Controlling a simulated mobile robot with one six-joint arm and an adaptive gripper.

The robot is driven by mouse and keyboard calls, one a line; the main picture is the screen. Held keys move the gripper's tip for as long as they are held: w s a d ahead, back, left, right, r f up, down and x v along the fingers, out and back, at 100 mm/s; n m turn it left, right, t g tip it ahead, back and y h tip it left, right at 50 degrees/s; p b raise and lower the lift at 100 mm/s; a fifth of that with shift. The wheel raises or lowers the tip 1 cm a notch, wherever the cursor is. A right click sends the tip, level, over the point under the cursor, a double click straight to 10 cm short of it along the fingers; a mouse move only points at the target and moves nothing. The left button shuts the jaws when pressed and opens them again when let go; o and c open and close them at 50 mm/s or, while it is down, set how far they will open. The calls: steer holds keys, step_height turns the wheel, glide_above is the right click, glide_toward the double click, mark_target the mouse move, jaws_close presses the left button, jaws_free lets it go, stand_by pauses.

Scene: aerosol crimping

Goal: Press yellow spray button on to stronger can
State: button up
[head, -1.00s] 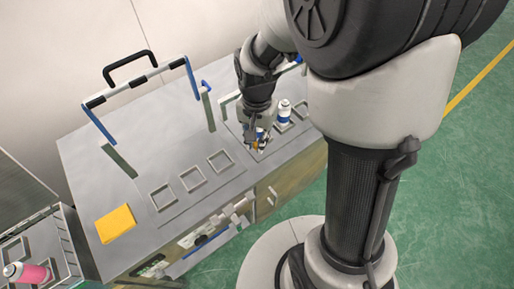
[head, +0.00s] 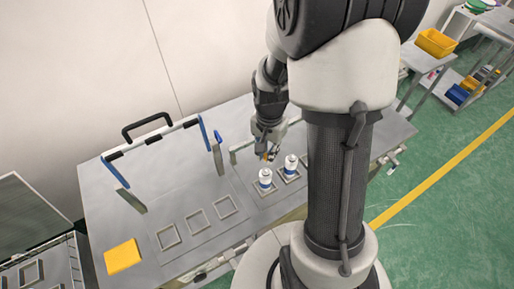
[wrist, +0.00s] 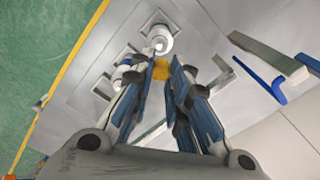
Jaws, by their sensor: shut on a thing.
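Two white cans with blue bands stand upright in square sockets on the workbench, a left can (head: 265,178) and a right can (head: 291,165). They also show in the wrist view, one beyond my fingertips (wrist: 160,40) and one to the left, partly hidden by a finger (wrist: 122,72). I cannot tell which is the stronger one. My gripper (head: 268,151) is shut on the small yellow spray button (wrist: 160,70) and holds it above and between the cans, apart from both. The button shows only as a small yellow spot in the head view.
Several empty square sockets (head: 196,220) lie left of the cans. A yellow block (head: 122,256) sits at the bench's left front. Upright metal and blue frames (head: 217,155) stand behind. A yellow bin (head: 437,42) is far right.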

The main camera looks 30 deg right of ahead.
mark_target(266, 171)
steer(key=shift+s+a+f+b, duration=0.15)
steer(key=shift+s+f+b, duration=0.15)
steer(key=shift+f+b, duration=0.45)
steer(key=shift+w+f+b, duration=0.1)
steer(key=shift+f+b, duration=1.6)
steer(key=shift+f, duration=0.65)
steer(key=o, duration=0.7)
steer(key=shift+o, duration=0.5)
steer(key=o, duration=0.5)
steer(key=shift+r, duration=0.15)
